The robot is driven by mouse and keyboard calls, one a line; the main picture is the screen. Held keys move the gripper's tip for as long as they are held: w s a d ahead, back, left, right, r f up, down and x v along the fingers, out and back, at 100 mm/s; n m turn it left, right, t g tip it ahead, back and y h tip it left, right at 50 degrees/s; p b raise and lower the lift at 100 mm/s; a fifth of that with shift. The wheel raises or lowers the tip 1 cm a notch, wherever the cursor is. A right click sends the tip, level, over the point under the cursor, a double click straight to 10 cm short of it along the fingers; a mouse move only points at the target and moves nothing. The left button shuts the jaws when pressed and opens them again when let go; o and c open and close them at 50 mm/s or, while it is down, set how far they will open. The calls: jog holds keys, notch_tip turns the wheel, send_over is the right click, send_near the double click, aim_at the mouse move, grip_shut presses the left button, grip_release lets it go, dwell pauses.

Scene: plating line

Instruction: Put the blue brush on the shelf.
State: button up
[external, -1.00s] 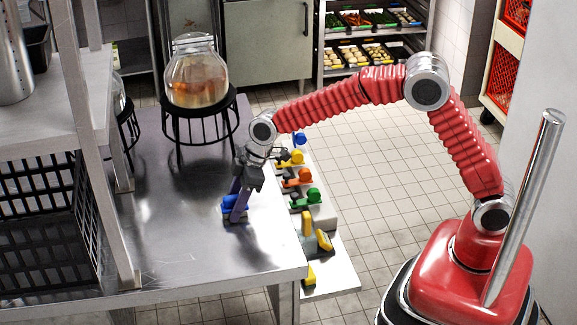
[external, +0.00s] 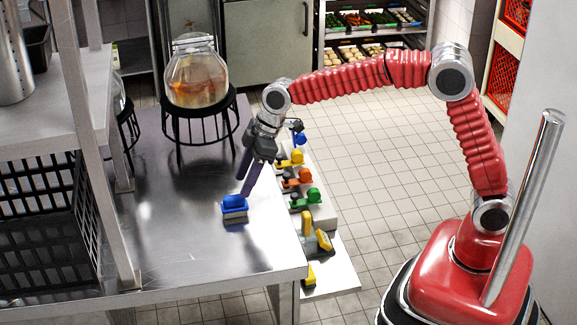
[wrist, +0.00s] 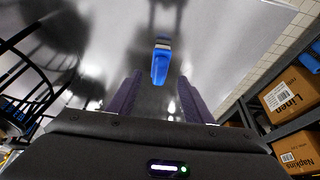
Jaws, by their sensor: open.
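The blue brush (external: 234,205) rests on the steel table (external: 185,245), near its right side. It also shows in the wrist view (wrist: 160,66), ahead of my fingers and between their lines. My gripper (external: 245,180) is open and empty, above and slightly behind the brush, apart from it.
A glass jar (external: 197,80) stands on a black wire stand (external: 200,115) at the back of the table. A black crate (external: 40,215) is under the shelf. Coloured brushes, including green (external: 307,197) and yellow (external: 310,230), sit on a lower ledge right of the table.

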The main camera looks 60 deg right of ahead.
jog(key=shift+v, duration=1.6)
jog(key=s+d+r+m+t+h, duration=0.1)
jog(key=s+d+r+m, duration=0.45)
jog(key=s+d, duration=0.9)
jog(key=s+d+f+m+h, duration=0.1)
jog(key=s+d, duration=0.3)
jog(key=s, duration=0.4)
jog(key=s+d+f+m+t+h, duration=0.1)
jog(key=s+d, duration=0.3)
jog(key=s, duration=0.5)
jog(key=shift+s+d+m, duration=0.15)
jog(key=shift+s+m, duration=0.1)
jog(key=shift+m, duration=0.5)
jog(key=shift+o, duration=0.5)
jog(key=shift+f, duration=0.1)
